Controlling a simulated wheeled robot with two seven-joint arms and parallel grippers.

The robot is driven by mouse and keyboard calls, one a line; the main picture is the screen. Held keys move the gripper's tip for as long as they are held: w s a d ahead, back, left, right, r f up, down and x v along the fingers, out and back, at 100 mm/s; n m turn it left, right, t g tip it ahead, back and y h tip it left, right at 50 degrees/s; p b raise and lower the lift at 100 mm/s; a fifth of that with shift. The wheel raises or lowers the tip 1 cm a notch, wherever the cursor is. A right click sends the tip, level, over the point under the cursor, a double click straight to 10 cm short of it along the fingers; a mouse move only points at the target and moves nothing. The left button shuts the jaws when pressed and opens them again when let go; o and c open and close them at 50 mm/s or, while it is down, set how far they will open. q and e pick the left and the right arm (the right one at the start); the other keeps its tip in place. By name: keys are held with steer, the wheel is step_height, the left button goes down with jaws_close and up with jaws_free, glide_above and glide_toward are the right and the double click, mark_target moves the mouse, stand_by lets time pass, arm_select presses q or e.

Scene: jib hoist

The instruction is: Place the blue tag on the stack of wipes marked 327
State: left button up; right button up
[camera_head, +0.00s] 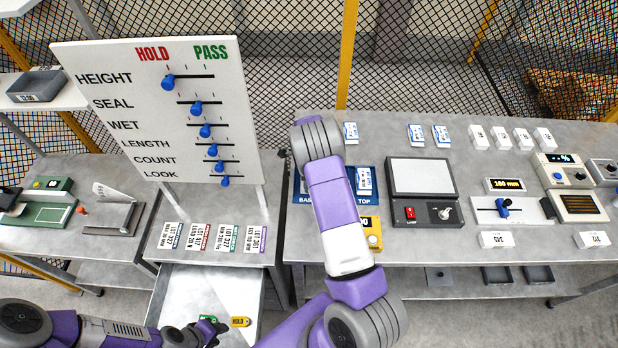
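I do not see a blue tag. A yellow HOLD tag (240,322) and a green tag (208,318) lie in the open drawer (215,283) at lower left. My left gripper (207,331) is low over the drawer's front, close to the green tag, which it partly covers. Whether its fingers are open or shut is unclear. I cannot pick out a stack marked 327. Blue-labelled white packs (416,135) and plain white packs (500,138) stand along the back of the right bench. My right arm crosses the middle; its gripper is not visible.
A HOLD/PASS board (165,112) with blue sliders stands over several lot cards (200,237). The right bench (430,250) holds a scale-like device (422,178), a slider gauge (505,208) and small number signs (497,240). My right arm hides part of a blue mat (306,190).

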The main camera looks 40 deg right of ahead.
steer(key=shift+w, duration=0.1)
steer(key=shift+f, duration=0.1)
steer(key=o, duration=1)
step_height(320, 180, up, 12)
steer(key=shift+r, duration=0.2)
